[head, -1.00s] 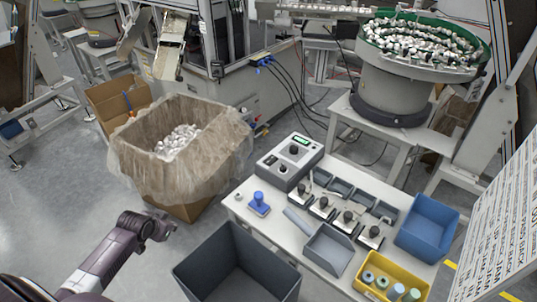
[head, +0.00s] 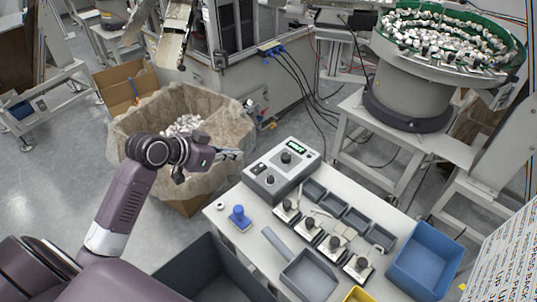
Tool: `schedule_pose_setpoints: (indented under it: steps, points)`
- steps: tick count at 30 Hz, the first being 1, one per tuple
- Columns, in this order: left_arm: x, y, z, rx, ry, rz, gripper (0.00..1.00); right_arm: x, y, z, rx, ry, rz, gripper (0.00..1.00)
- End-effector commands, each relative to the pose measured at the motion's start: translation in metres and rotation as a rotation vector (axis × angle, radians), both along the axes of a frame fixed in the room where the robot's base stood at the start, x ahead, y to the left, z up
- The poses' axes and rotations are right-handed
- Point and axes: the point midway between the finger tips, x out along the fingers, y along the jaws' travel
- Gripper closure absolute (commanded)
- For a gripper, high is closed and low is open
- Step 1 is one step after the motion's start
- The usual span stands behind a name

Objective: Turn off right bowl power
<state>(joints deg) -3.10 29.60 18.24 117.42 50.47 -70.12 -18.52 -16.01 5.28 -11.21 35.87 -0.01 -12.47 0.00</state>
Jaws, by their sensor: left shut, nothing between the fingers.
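The grey control box (head: 283,168) stands at the back left corner of the white table. It has a lit green display (head: 296,145), a large black knob (head: 286,158) and a smaller knob lower down (head: 270,180). The vibratory bowl feeder (head: 410,90), with a green rim and full of small white parts, stands at the upper right. My left gripper (head: 238,154) is shut and empty. It is in the air to the left of the control box, apart from it, in front of the lined carton. My right gripper is not in view.
The white table (head: 250,246) holds a blue stamp (head: 239,218), a grey scoop (head: 309,275), several small fixtures, grey trays and a blue bin (head: 424,258). A plastic-lined carton (head: 228,120) stands behind my left arm. A dark grey bin (head: 205,270) sits in front.

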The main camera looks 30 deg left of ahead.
Motion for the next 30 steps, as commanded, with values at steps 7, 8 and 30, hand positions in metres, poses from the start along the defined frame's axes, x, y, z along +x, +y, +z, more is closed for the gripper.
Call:
schedule_pose_setpoints:
  steps: [7,8,30]
  points:
    - [0.000,-0.001,0.002,-0.002,-0.002,-0.003,1.00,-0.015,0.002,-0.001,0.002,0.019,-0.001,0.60]
    - [0.000,-0.001,0.002,-0.002,-0.002,-0.003,1.00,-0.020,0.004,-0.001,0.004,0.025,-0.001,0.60]
    - [0.066,-0.025,-0.052,-0.006,-0.001,-0.001,1.00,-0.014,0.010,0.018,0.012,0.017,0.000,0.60]
